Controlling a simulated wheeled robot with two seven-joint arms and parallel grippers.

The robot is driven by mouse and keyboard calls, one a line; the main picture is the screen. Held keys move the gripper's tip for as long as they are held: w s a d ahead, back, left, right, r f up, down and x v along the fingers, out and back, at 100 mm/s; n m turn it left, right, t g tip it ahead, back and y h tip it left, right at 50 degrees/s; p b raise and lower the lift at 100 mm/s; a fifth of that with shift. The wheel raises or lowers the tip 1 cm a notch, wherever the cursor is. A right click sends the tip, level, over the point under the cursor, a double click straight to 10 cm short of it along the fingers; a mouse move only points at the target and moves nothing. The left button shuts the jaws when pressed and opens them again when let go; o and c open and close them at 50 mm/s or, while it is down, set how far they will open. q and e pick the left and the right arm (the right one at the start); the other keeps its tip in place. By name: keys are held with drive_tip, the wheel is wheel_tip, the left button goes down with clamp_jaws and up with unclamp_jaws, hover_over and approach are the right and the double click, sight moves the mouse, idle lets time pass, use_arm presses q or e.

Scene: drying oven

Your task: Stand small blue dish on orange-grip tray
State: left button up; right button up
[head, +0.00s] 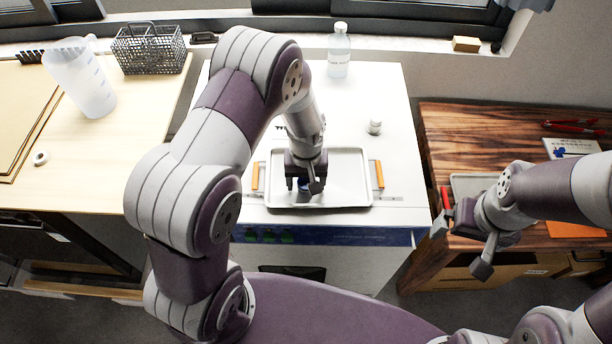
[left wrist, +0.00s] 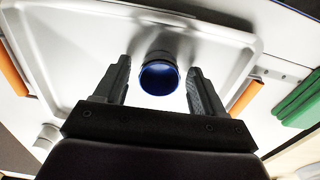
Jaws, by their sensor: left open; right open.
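The orange-grip tray (head: 346,170) lies on the white cabinet top, with an orange grip at each side; it also shows in the left wrist view (left wrist: 225,35). The small blue dish (left wrist: 159,76) appears to stand on the tray, its round blue rim facing my wrist camera. In the head view only a bit of blue (head: 303,184) shows beneath my gripper. My left gripper (head: 304,187) is open over the tray, its fingers (left wrist: 158,88) on either side of the dish with gaps visible. My right gripper (head: 462,244) is open and empty at the wooden table's left edge.
A clear bottle (head: 339,52) and a small metal weight-like piece (head: 375,127) stand behind the tray. A second tray (head: 470,186) with a red grip lies on the wooden table at right. A jug (head: 80,80) and wire basket (head: 149,48) stand at left.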

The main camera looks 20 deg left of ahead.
use_arm(q)
drive_tip(key=shift+w+r+b, duration=0.1)
drive_tip(key=shift+r+b, duration=0.2)
drive_tip(key=shift+r, duration=0.25)
wheel_tip(320, 180, up, 11)
drive_tip(key=b, duration=0.2)
drive_tip(key=s+a+r+m+t, duration=0.1)
drive_tip(key=s+a+m, duration=0.2)
drive_tip(key=s, duration=0.8)
drive_tip(key=shift+s+a+r+m, duration=0.2)
drive_tip(key=shift+s+m, duration=0.1)
drive_tip(key=shift+m, duration=0.2)
drive_tip(key=shift+s, duration=0.15)
